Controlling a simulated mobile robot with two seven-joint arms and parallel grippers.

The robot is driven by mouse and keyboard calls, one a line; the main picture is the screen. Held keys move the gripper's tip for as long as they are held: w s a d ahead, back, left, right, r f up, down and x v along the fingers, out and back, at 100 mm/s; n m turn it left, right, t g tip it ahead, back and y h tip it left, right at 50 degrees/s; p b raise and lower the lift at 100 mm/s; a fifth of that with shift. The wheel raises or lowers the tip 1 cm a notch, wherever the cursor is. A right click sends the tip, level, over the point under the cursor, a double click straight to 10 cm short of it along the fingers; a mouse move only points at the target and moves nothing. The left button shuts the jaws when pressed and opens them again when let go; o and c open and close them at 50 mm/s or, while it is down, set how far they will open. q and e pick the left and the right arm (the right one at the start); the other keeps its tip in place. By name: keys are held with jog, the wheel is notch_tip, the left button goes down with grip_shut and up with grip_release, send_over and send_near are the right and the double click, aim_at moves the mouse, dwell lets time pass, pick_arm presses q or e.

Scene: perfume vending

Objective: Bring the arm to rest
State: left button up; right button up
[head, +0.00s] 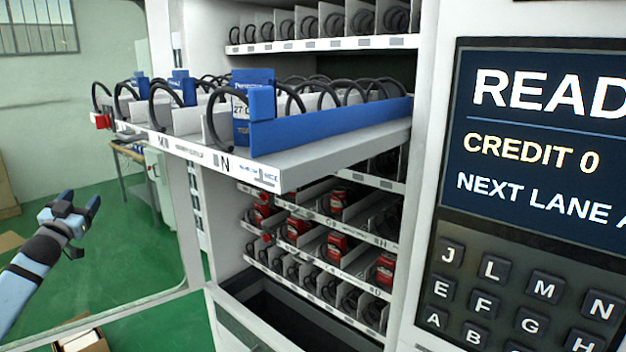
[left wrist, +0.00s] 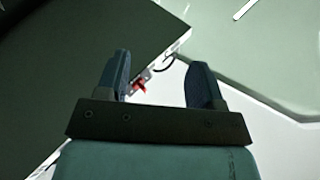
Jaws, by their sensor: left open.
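My left gripper (head: 76,208) is at the far left of the head view, below and left of the pulled-out shelf (head: 265,172). It is open, and nothing is seen between its fingers. In the left wrist view its two fingers (left wrist: 158,85) stand apart, with a small red part (left wrist: 139,87) showing in the background between them. The shelf carries blue perfume boxes (head: 255,95) between black wire coils. My right gripper is not in view.
The vending machine's open cabinet (head: 210,60) fills the middle, with lower shelves of red items (head: 337,245). A keypad and screen panel (head: 545,130) stands at the right. An open cardboard box (head: 85,343) sits on the green floor (head: 110,275). Free room surrounds the left gripper.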

pick_arm(q)
jog(key=a+f+m+g+y, duration=0.1)
jog(key=a+f+g+y, duration=0.3)
jog(key=s+d+f+m+g+h, duration=0.1)
jog(key=s+d+f+h, duration=0.1)
jog(key=s+d+f, duration=0.5)
jog(key=s+d+f+g+h, duration=0.1)
jog(key=s+d+f, duration=0.1)
jog(key=d+f, duration=0.9)
jog(key=s+d+f+m+g+h, duration=0.15)
jog(key=s+d+f, duration=0.35)
jog(key=f, duration=0.7)
jog(key=s+d+f+n+g+h, duration=0.1)
jog(key=s+d+f, duration=0.2)
jog(key=s+d, duration=0.4)
jog(key=s+d+f+n+g+h, duration=0.1)
jog(key=s+d+f, duration=0.3)
jog(key=s, duration=0.9)
jog(key=s+d+f+n+g+h, duration=0.1)
jog(key=s+d+f, duration=0.2)
jog(key=s+d, duration=0.7)
jog(key=shift+s+f+h, duration=0.2)
jog(key=shift+s+h, duration=0.05)
jog(key=shift+h, duration=0.1)
